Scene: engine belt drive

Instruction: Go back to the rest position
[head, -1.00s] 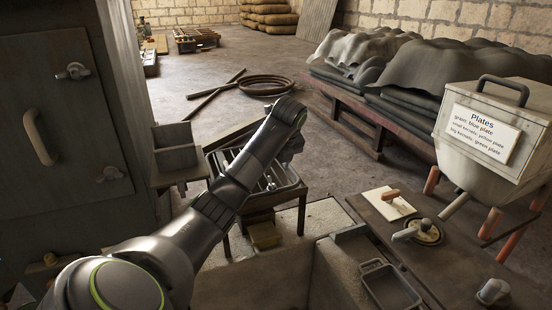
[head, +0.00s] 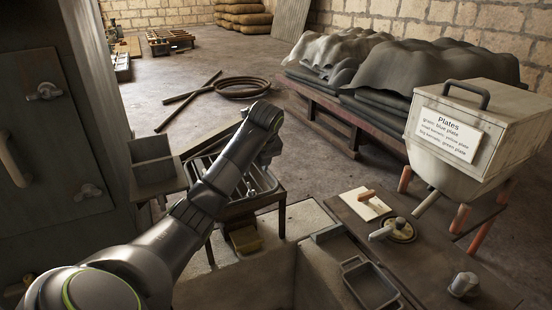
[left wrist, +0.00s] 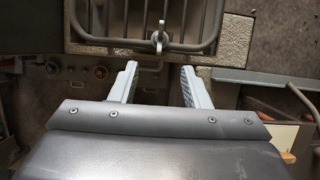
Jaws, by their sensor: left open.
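My left arm comes in from the lower left in the head view and reaches over a metal rack or tray on a stand (head: 240,211). Its wrist bends down at the far end, and the gripper is mostly hidden there behind the arm. In the left wrist view my left gripper (left wrist: 160,88) has its two fingers well apart with nothing between them. Beyond the fingertips there is a barred metal tray (left wrist: 190,48) with a small metal hook or latch (left wrist: 158,38) at its near edge. My right gripper is not in view.
A grey metal cabinet (head: 75,120) stands at the left, with an open box (head: 153,160) beside it. At the right are a low bench (head: 430,265), a lidded box labelled "Plates" (head: 500,115) and a covered stack (head: 400,75). The floor behind is mostly open, with a coiled hose (head: 242,88).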

